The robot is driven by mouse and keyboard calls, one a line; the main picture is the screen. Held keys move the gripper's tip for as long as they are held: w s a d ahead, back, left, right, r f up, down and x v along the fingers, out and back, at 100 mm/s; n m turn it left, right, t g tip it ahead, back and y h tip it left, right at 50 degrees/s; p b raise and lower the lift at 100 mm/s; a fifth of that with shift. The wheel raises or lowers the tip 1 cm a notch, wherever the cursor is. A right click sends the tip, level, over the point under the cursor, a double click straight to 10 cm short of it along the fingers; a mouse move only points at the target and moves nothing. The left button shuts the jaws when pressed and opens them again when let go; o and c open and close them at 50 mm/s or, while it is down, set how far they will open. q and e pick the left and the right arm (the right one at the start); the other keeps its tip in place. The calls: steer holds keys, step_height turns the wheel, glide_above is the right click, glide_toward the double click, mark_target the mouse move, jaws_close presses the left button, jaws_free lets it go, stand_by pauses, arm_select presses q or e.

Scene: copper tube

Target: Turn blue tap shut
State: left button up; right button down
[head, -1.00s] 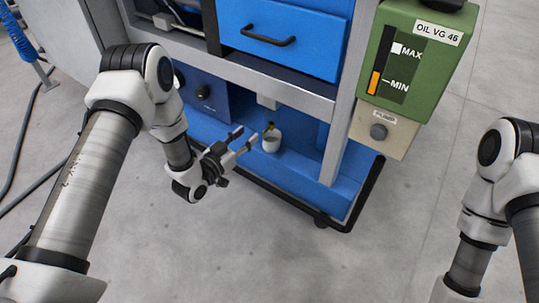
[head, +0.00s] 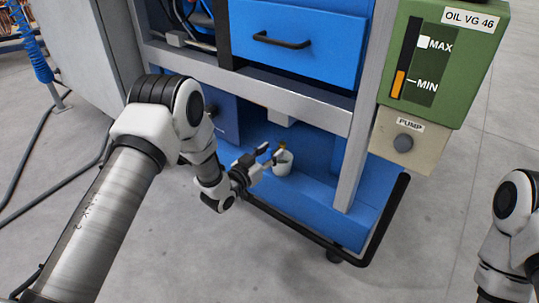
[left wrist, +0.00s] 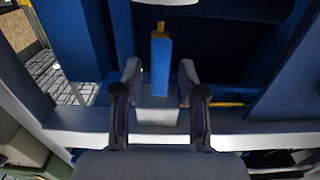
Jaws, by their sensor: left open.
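The blue tap handle (left wrist: 161,66) shows in the left wrist view as an upright blue lever with a brass-coloured end. My left gripper (left wrist: 159,72) is open, with one finger on each side of the lever and gaps visible on both sides. A small brass-coloured piece (head: 282,146) shows just above the cup; the blue handle cannot be made out there. My right gripper is out of view; only its arm shows.
A grey frame post (head: 350,155) stands right of the cup, and a grey crossbar (head: 270,97) runs above it. A dark rail (head: 315,240) edges the cart's base. A green oil tank (head: 440,65) and pump box (head: 403,142) are at right. The floor in front is clear.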

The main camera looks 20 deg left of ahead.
arm_select(q)
jaws_close()
steer(key=n+p, duration=0.3)
steer(key=shift+a+r, duration=0.15)
steer(key=shift+a, duration=0.05)
steer(key=n+p, duration=0.2)
steer(key=n, duration=0.2)
steer(key=shift+w+a+p, duration=0.1)
steer(key=shift+a+p, duration=0.05)
steer(key=shift+p, duration=0.15)
steer(key=n+p, duration=0.1)
steer(key=n, duration=0.2)
steer(key=f+n+p, duration=0.1)
steer(key=n, duration=0.3)
steer(key=n+p, duration=0.1)
steer(key=n, duration=0.3)
steer(key=shift+w+a+f, duration=0.1)
steer(key=shift+a+f, duration=0.2)
steer(key=shift+f, duration=0.05)
